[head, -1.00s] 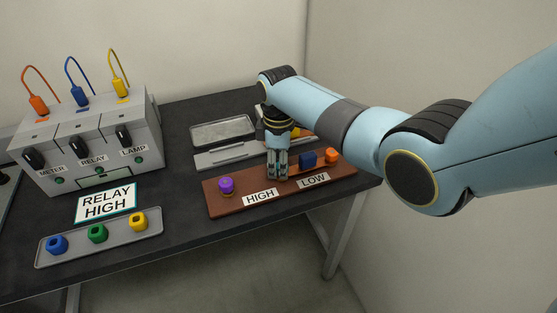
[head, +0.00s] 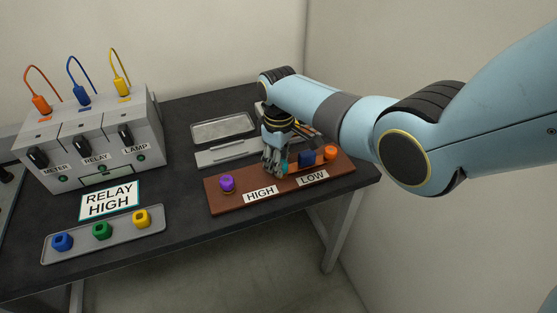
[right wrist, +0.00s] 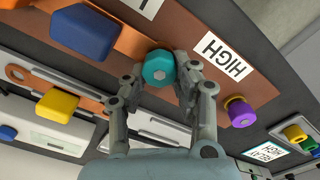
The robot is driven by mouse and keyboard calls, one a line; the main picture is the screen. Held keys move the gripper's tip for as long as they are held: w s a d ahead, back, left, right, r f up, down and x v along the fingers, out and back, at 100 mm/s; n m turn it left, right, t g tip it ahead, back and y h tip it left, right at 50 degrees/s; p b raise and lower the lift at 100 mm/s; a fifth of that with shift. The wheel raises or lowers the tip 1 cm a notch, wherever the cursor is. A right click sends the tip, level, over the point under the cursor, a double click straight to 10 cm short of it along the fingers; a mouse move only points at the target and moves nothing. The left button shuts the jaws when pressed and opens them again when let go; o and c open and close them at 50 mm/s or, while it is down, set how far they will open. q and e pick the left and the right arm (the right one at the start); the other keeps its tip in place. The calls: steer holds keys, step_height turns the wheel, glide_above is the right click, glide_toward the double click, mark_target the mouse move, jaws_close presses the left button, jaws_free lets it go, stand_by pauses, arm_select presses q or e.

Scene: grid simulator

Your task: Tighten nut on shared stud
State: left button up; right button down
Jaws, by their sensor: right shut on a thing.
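A teal hexagonal nut (right wrist: 159,68) sits on the brown board (head: 222,207), between the HIGH label (head: 260,194) and the LOW label (head: 314,178). My right gripper (head: 273,168) comes down over it from above. In the right wrist view, the gripper's fingers (right wrist: 160,75) close on both sides of the teal nut. In the head view only a sliver of teal shows beside the fingers; the stud under the nut is hidden. A purple nut (head: 227,184) stands at the board's left end and an orange one (head: 331,153) at its right end. My left gripper is out of view.
A blue block (head: 307,158) stands on the board close to my right gripper. Grey trays (head: 221,128) lie behind. A RELAY HIGH sign (head: 110,200), a tray (head: 47,256) of coloured nuts and a grey switch box (head: 92,172) stand left.

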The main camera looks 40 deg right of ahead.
steer(key=m, duration=0.3)
steer(key=shift+d+r+p, duration=0.1)
steer(key=shift+p, duration=0.3)
steer(key=shift+m, duration=0.8)
steer(key=shift+d+m+p, duration=0.15)
steer(key=shift+m+p, duration=0.3)
steer(key=shift+m, duration=0.65)
steer(key=m, duration=0.3)
steer(key=shift+d, duration=0.1)
steer(key=shift+s+m+p, duration=0.1)
steer(key=shift+m+p, duration=0.45)
steer(key=shift+m, duration=0.55)
steer(key=m, duration=0.3)
steer(key=shift+d, duration=0.15)
